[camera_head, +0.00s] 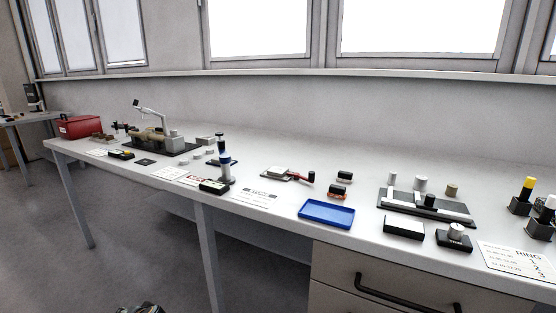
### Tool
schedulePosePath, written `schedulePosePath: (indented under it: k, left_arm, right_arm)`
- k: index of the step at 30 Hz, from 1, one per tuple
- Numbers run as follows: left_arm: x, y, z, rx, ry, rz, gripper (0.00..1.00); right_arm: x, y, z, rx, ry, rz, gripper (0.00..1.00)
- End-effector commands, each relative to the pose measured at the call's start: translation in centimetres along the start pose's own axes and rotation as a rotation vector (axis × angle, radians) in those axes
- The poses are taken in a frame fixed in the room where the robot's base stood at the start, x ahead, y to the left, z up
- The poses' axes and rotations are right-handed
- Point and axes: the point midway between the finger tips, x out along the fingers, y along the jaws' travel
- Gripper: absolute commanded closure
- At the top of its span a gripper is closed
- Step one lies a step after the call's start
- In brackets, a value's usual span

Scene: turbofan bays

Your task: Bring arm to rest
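A blue tray (326,222) sits near the bench's front edge. A fixture plate with grey cylinders (428,205) is to its right. A red box (80,127) and a grey-and-tan device (165,141) stand at the far left. A drawer handle (400,296) juts out below.

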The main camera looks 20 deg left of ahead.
Motion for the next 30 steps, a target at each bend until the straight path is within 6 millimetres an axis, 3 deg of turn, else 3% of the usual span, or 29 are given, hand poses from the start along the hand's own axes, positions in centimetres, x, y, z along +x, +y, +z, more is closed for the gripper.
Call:
schedulePosePath:
  k: [1,3,12,17,25,27,30]
  left_arm:
    - [-0.6,2.4,2.4,0.066,-0.008,0.071,0.54]
    - [-1.6,5.5,5.2,0.147,-0.016,0.171,0.54]
    - [-7.6,14.3,15.6,0.39,-0.039,0.525,0.54]
    - [-11.7,20.6,17.2,0.253,-0.095,0.669,0.54]
    - [-20.2,29.5,18.4,0.057,-0.186,0.899,0.54]
    - [-20.5,28.6,18.7,0.059,-0.194,0.892,0.54]
    - [-19.8,28.6,19.7,0.059,-0.197,0.882,0.54]
  right_arm:
    - [0.0,0.0,0.0,0.0,0.0,0.0,0.6]
    - [0.0,0.0,0.0,0.0,0.0,0.0,0.6]
    - [0.0,0.0,0.0,0.0,0.0,0.0,0.6]
    - [0.0,0.0,0.0,0.0,0.0,0.0,0.6]
    - [0.0,0.0,0.0,0.0,0.0,0.0,0.6]
    - [-0.8,0.3,0.4,0.003,-0.008,0.005,0.6]
    - [-0.3,0.8,1.4,0.007,-0.011,0.013,0.6]
